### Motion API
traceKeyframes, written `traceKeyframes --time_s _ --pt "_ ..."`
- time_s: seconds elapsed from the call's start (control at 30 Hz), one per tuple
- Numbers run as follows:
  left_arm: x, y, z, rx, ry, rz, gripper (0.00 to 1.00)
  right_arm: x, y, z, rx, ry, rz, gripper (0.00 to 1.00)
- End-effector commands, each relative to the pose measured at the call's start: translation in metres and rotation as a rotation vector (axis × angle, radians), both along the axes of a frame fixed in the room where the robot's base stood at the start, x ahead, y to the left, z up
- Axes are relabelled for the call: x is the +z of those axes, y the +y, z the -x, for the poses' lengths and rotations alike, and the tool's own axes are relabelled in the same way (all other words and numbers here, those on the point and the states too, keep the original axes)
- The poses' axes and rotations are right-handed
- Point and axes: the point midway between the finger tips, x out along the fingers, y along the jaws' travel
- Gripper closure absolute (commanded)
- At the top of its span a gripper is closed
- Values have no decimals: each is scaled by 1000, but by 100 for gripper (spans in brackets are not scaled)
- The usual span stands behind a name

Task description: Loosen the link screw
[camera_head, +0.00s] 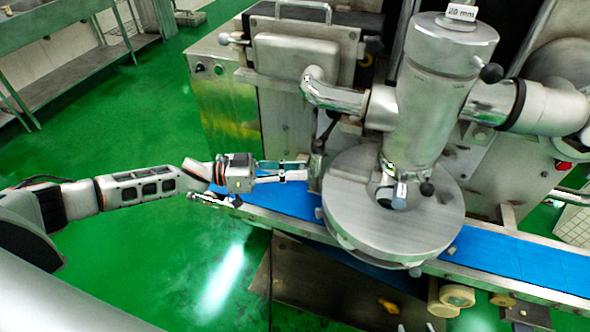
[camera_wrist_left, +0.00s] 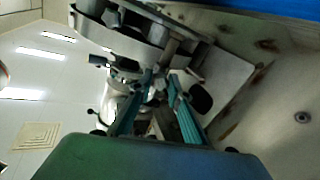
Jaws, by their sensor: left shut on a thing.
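My left gripper (camera_head: 303,170) reaches in from the left and is shut at a small upright metal bracket (camera_head: 316,172) beside the round metal housing of the encrusting machine. In the left wrist view, its two teal fingers (camera_wrist_left: 157,84) close in on a small metal part beneath the machine head. The fingertips hide most of what they hold, and I take it to be the link screw, though its shape is not clear. My right gripper cannot be made out in either view.
The round metal housing (camera_head: 392,220) and the tall cylinder (camera_head: 436,90) stand just right of the gripper. A blue conveyor belt (camera_head: 512,255) runs below them. A curved pipe (camera_head: 335,97) hangs above the gripper. Open green floor (camera_head: 130,130) lies to the left.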

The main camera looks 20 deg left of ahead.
Motion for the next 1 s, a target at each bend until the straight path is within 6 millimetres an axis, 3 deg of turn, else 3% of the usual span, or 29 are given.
traceKeyframes --time_s 0.3,0.83,0.87,0.9,1.0 --pt "-1 1 0 2 105 36 100 0 -2 0 5 0 7 60" --pt "-2 1 0 1 124 44 100 0 -1 0 -5 0 -1 60" --pt "-2 1 0 1 124 44 74 0 0 0 -5 0 -2 60" --pt "-1 1 1 1 124 44 65 0 0 -1 -6 0 -3 60" --pt "-1 1 0 1 123 45 65 1 0 -1 -7 0 -2 60"
